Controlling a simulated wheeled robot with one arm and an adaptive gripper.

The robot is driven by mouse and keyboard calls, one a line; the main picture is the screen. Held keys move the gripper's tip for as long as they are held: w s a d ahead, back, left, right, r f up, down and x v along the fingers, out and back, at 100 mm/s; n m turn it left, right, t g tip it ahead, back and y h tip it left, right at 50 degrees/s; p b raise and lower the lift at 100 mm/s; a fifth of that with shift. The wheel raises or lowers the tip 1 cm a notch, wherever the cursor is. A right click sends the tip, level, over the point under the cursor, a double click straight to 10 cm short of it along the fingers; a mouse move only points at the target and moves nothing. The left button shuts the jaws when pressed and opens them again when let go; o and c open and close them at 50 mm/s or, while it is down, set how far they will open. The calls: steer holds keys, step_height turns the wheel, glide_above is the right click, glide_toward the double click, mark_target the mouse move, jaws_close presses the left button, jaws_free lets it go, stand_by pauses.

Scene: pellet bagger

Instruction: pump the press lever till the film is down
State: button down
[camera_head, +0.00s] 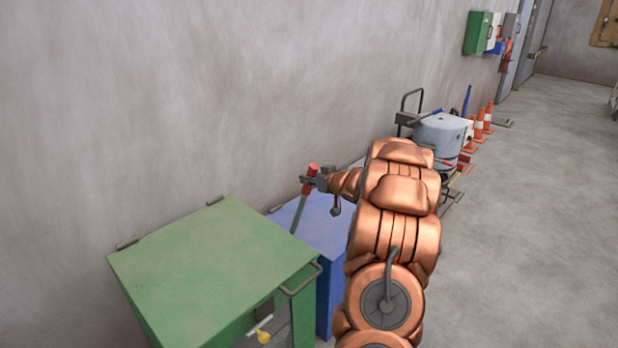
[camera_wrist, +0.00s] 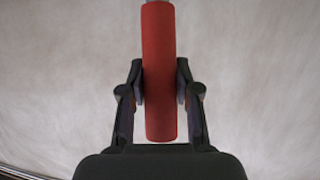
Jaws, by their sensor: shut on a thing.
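The press lever is a grey rod with a red grip (camera_head: 308,184). It rises tilted from behind the green cabinet, near the blue box. My gripper (camera_head: 318,182) is at the top of the lever. In the wrist view the red grip (camera_wrist: 159,75) stands between the two dark fingers of my gripper (camera_wrist: 160,95), which are shut on it. The grip's lower end reaches past the fingers toward the palm. The film is not visible in either view.
The wall runs close behind. A grey drum (camera_head: 440,138) and orange cones (camera_head: 480,125) stand farther back. The floor at right is clear.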

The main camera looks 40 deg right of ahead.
stand_by(0.3)
steer(key=c, duration=0.8)
jaws_free()
steer(key=shift+s, duration=0.1)
steer(key=v, duration=1.1)
steer(key=shift+s+r, duration=0.2)
steer(key=shift+s, duration=0.1)
steer(key=shift+a, duration=0.15)
